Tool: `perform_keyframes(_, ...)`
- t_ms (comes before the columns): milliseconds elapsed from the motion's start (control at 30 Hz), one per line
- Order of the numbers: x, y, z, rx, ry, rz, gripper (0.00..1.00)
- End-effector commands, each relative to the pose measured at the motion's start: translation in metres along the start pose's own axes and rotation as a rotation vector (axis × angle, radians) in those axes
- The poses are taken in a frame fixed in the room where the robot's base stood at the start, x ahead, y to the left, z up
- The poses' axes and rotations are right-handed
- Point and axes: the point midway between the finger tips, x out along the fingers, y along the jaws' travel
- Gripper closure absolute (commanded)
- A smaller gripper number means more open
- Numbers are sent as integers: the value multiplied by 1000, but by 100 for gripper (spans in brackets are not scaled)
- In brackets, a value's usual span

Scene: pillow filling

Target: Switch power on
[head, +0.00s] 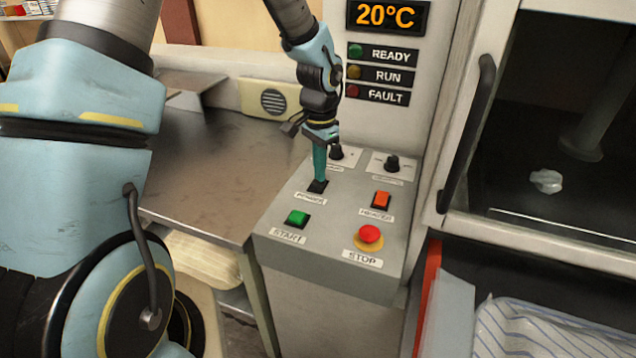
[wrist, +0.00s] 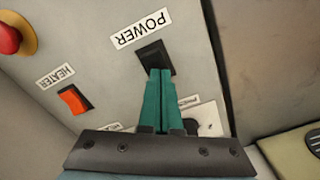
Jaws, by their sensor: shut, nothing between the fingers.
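The black power switch (head: 318,186) sits at the upper left of the sloped grey control panel (head: 340,235), with its POWER label beside it. In the wrist view the power switch (wrist: 156,56) is a dark rocker just past my fingertips. My gripper (head: 319,176) points down at the switch with its green fingers together and empty. In the wrist view my gripper (wrist: 159,72) has its tips at the switch's near edge and covers part of it. I cannot tell whether the tips touch it or which way the rocker is set.
An orange heater switch (head: 381,199), a green start button (head: 297,218), a red stop button (head: 370,234) and two black knobs (head: 392,163) share the panel. The display (head: 386,16) reads 20°C; the READY, RUN and FAULT lamps look dim. A metal table (head: 205,160) lies left.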

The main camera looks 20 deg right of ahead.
Motion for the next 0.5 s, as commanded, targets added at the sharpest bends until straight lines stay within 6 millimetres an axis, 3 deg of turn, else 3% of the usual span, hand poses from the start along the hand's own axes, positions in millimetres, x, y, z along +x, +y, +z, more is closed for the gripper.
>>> perform_keyframes(500, -38, 0, 0, 0, 1, -1, 100)
